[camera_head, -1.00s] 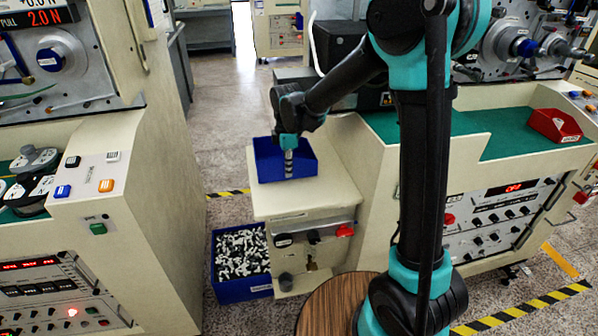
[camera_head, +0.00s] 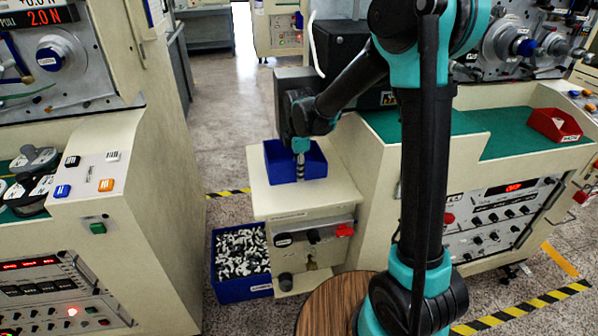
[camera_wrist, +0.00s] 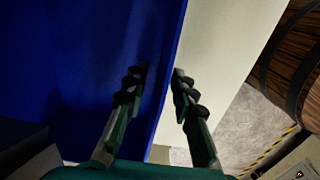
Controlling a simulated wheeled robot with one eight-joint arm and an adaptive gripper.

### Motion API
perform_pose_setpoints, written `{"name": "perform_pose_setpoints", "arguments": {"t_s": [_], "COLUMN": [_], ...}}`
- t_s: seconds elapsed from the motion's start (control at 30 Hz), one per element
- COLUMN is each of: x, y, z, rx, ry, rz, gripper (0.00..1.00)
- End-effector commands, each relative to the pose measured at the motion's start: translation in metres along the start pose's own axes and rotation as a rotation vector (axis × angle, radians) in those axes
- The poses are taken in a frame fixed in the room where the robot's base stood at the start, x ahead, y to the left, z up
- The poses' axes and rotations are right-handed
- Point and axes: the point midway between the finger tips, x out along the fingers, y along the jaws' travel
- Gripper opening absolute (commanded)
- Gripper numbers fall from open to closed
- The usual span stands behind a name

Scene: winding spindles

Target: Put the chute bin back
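A blue open bin (camera_head: 277,165), which I take to be the chute bin, sits on the cream cabinet top (camera_head: 340,190). My gripper (camera_head: 300,170) points down at the bin's front wall. In the wrist view my gripper (camera_wrist: 160,78) has one finger on each side of the blue wall (camera_wrist: 150,130), with the fingertips close together. The gripper looks shut on that wall. The exact contact at the fingertips is dark and hard to see. The bin's inside is partly hidden, and it looks empty where it shows.
A second blue bin (camera_head: 240,288), full of black and white parts, stands on the floor beside the cabinet. A dark machine housing (camera_head: 340,60) rises behind the cabinet. A round wooden top (camera_head: 325,305) is in front. A red bin (camera_head: 553,125) lies on the green worktop at right.

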Motion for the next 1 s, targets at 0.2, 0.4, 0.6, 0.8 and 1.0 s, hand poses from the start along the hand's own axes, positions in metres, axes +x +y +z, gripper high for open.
{"name": "perform_pose_setpoints", "arguments": {"t_s": [0.2,0.4,0.6,0.8,1.0], "x": [0.0,-0.015,-0.054,-0.092,-0.116], "y": [0.0,0.0,0.0,0.0,0.0], "z": [0.0,0.0,0.0,0.0,0.0], "rx": [0.0,0.0,0.0,0.0,0.0], "ry": [0.0,0.0,0.0,0.0,0.0], "rz": [0.0,0.0,0.0,0.0,0.0], "gripper": [0.26,0.26,0.26,0.26,0.26]}}
